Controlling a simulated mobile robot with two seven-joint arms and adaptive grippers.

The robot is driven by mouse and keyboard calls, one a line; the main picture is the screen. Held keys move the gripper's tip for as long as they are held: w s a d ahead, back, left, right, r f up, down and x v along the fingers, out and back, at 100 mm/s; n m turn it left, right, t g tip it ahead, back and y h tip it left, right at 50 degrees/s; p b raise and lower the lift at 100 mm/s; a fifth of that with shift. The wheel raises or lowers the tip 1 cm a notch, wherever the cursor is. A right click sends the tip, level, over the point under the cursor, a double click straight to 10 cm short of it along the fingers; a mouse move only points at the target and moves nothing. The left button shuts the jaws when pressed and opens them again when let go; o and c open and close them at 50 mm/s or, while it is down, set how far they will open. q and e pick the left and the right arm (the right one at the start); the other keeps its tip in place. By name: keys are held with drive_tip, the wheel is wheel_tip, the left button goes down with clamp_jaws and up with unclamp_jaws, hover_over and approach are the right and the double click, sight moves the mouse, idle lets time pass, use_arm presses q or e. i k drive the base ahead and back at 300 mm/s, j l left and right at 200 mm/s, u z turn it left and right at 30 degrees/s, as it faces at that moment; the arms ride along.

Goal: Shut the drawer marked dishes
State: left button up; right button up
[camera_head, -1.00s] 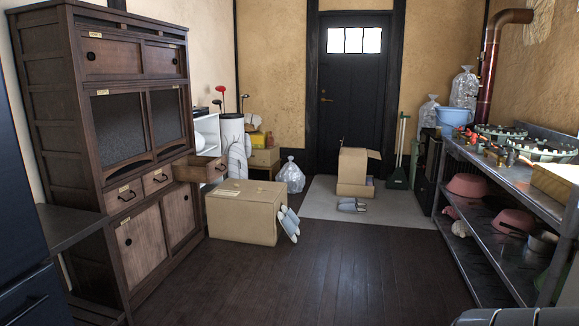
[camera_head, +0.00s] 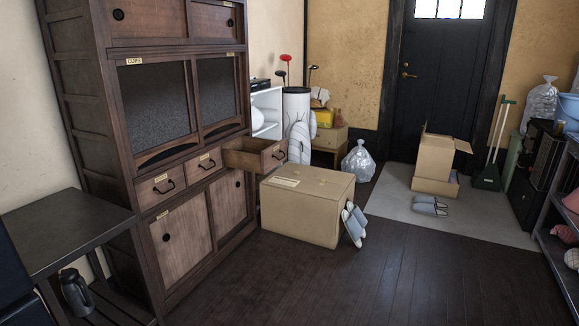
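A tall dark wooden cabinet (camera_head: 85,95) stands on the left. It has a row of small drawers at mid height. The rightmost drawer (camera_head: 266,158) is pulled open and juts out, with a dark handle on its front. The left drawer (camera_head: 160,187) and the middle drawer (camera_head: 205,164) are shut. Small labels sit on the drawers, but they are too small to read, so I cannot tell which one is marked dishes. Neither of my grippers shows in the view.
A dark side table (camera_head: 65,232) stands left of the cabinet. The wooden floor (camera_head: 370,285) in front is clear.

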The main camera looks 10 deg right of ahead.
sight(259, 156)
drive_tip(key=i+l, duration=0.15)
drive_tip(key=i, duration=0.65)
drive_tip(key=i+l+u, duration=0.25)
drive_tip(key=i+l, duration=0.45)
drive_tip(key=i, duration=0.15)
